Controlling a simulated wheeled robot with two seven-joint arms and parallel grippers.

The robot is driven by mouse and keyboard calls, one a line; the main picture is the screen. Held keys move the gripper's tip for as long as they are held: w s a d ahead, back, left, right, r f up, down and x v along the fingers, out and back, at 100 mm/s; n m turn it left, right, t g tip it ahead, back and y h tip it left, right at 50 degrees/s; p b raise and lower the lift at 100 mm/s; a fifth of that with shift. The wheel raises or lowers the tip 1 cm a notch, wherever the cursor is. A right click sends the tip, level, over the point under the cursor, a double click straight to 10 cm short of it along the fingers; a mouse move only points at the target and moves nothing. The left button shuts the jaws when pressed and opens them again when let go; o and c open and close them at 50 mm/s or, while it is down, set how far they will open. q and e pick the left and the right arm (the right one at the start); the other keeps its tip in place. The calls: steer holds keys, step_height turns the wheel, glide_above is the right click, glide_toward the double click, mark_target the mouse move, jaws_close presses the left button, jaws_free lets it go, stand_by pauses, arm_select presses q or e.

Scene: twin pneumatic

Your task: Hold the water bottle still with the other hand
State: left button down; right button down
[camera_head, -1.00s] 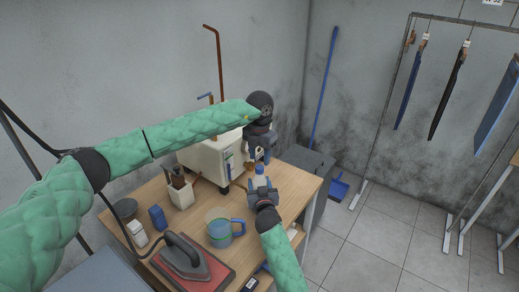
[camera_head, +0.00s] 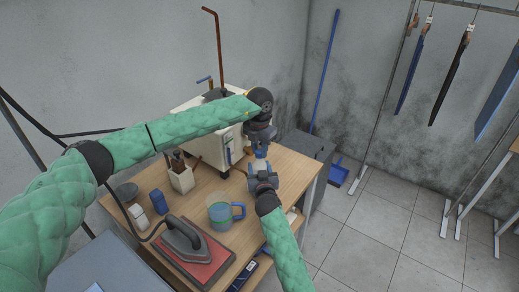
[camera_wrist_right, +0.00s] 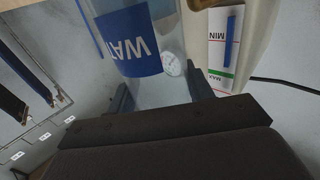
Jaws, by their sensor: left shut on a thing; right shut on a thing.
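The clear water bottle, with a blue label, stands in the right wrist view (camera_wrist_right: 150,45) between the fingers of my right gripper. In the head view only a small part of the bottle (camera_head: 260,163) shows between my two grippers. My right gripper (camera_head: 261,172) is shut around the bottle's body from the near side. My left gripper (camera_head: 260,151) is above it, shut at the bottle's top. The exact spot that the left fingers grip is too small to make out.
A white machine (camera_head: 207,130) stands directly left of the grippers. Open floor lies to the right.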

arm_select(q)
steer(key=c, duration=1)
jaws_free()
steer(key=shift+c, duration=0.2)
step_height(320, 180, up, 12)
arm_select(e)
steer(key=c, duration=0.5)
jaws_free()
arm_select(q)
steer(key=shift+w, duration=0.1)
steer(key=shift+f, duration=0.1)
